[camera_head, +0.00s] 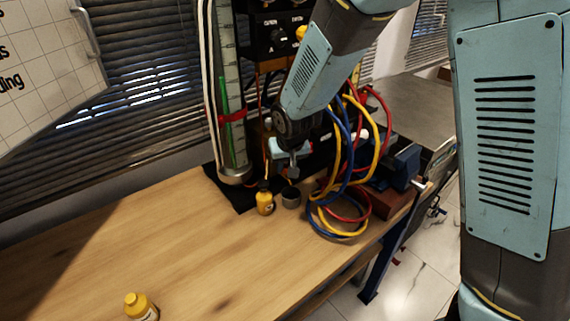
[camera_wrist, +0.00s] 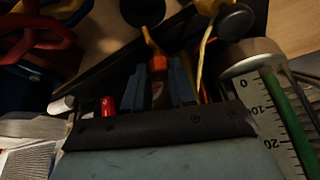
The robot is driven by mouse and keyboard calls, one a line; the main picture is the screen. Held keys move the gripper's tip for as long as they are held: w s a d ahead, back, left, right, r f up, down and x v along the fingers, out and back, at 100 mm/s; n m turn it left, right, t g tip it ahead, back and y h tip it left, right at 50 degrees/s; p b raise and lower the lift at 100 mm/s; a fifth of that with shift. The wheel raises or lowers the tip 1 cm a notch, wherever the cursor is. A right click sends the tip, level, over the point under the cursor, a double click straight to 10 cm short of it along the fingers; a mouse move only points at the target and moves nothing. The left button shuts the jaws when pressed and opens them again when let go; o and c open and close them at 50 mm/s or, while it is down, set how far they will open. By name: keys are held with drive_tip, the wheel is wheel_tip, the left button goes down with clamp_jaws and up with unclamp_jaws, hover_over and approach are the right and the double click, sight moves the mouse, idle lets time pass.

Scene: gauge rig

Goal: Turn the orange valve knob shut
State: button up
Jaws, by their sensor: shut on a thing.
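The orange valve knob (camera_wrist: 158,64) shows in the wrist view as a small orange piece between the two dark blue-grey fingers of my gripper (camera_wrist: 160,83). The gripper is shut on it, though the exact contact is dark and hard to see. In the head view my gripper (camera_head: 277,150) is low in front of the gauge rig, to the right of the clear scaled tube (camera_head: 238,100). The wrist hides much of it there, and I cannot make out the knob in that view.
Looped red, blue and yellow hoses (camera_head: 340,215) and a blue vice (camera_head: 398,168) lie to the right. The bench's left is clear.

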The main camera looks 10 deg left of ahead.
clamp_jaws()
drive_tip(key=shift+m, duration=0.5)
drive_tip(key=shift+a+m+h, duration=0.1)
drive_tip(key=shift+m+h, duration=0.7)
drive_tip(key=shift+m, duration=1)
drive_tip(key=o, duration=0.7)
unclamp_jaws()
drive_tip(key=shift+s+t, duration=0.1)
drive_tip(key=shift+t, duration=0.2)
